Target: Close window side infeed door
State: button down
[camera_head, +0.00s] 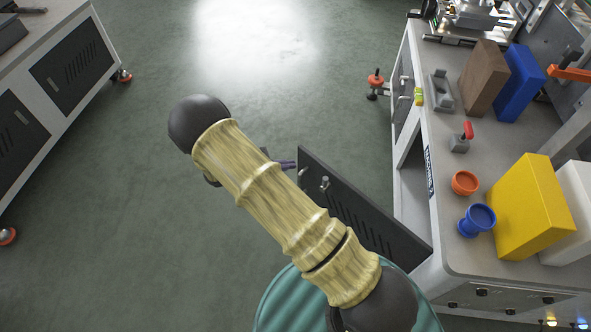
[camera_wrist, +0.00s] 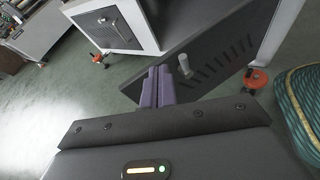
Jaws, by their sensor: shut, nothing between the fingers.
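A dark grey vented cabinet door (camera_head: 368,217) stands swung open from the front of the right-hand machine bench (camera_head: 440,225). Its hinged side is at the near end, and its free edge points left into the aisle. A light handle (camera_head: 324,184) is near the free edge; it also shows in the wrist view (camera_wrist: 184,66). My gripper (camera_head: 287,165) has purple fingers and is beside the free edge, mostly hidden behind my arm. In the wrist view my fingers (camera_wrist: 158,84) are together and empty, overlapping the door panel (camera_wrist: 222,58). I cannot tell whether they touch it.
Another door (camera_head: 402,95) on the same bench looks shut. A yellow block (camera_head: 530,208), blue cup (camera_head: 477,220) and orange ring (camera_head: 465,183) stand on the bench top. An orange-topped bench foot (camera_head: 375,80) sticks out. A cabinet (camera_head: 60,100) stands left; the aisle floor is clear.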

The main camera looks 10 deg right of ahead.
aim_at(302, 153)
jog(key=w+a+f+n+t+b, duration=0.1)
jog(key=a+f+n+t+b, duration=0.1)
jog(key=f, duration=0.4)
jog(key=w+a+f+n+t+h+b, duration=0.1)
jog(key=w+a+f+n+t+b, duration=0.1)
jog(key=a+f+n+t+b, duration=0.1)
notch_tip(302, 153, down, 3)
jog(key=shift+w+a+r+n+t, duration=0.2)
jog(key=shift+a+n+t, duration=0.3)
jog(key=shift+a+t, duration=0.5)
jog(key=shift+d, duration=0.2)
jog(key=shift+h, duration=0.3)
jog(key=b+x, duration=0.3)
jog(key=x, duration=1.1)
jog(key=shift+f, duration=0.1)
